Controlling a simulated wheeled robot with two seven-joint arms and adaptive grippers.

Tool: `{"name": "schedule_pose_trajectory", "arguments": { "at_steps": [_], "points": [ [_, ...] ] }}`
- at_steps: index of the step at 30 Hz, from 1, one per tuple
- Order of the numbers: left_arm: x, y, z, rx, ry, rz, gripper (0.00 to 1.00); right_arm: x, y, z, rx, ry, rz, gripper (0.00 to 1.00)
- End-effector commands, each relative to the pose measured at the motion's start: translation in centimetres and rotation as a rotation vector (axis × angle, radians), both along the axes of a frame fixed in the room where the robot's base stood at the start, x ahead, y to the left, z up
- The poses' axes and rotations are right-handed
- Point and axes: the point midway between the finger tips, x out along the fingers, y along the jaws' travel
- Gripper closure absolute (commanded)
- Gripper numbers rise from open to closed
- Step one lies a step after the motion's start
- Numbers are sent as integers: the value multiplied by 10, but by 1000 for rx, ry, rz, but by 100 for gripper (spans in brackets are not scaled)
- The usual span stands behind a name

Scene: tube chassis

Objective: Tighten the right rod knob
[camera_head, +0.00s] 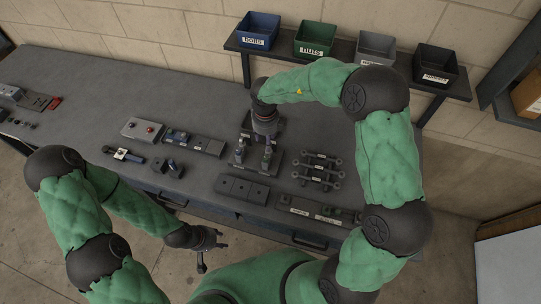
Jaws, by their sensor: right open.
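A dark fixture (276,169) with small upright metal posts stands on the workbench near its middle; the rod knobs are too small to make out clearly. My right gripper (254,152) reaches down over this fixture from behind it. It is open, with its fingers close around the posts' area; I cannot tell whether they touch anything. The wrist hides part of the fixture. My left gripper (212,257) hangs in front of the bench edge, away from the fixture. Its fingers are spread and empty.
Blue (258,30), green (315,39), grey and black bins stand on a back shelf. The bench's left side has free room.

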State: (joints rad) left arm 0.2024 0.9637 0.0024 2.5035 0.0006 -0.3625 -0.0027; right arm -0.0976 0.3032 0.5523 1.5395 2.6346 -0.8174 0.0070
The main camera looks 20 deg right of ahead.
Motion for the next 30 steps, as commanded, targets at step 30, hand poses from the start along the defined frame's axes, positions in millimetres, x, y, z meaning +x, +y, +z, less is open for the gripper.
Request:
{"name": "schedule_pose_trajectory", "arguments": {
  "at_steps": [30],
  "points": [
    [0, 0, -13, 0, 0, 0, 60, -7, 4, -109, 11, 31, 5, 54]
  ]
}}
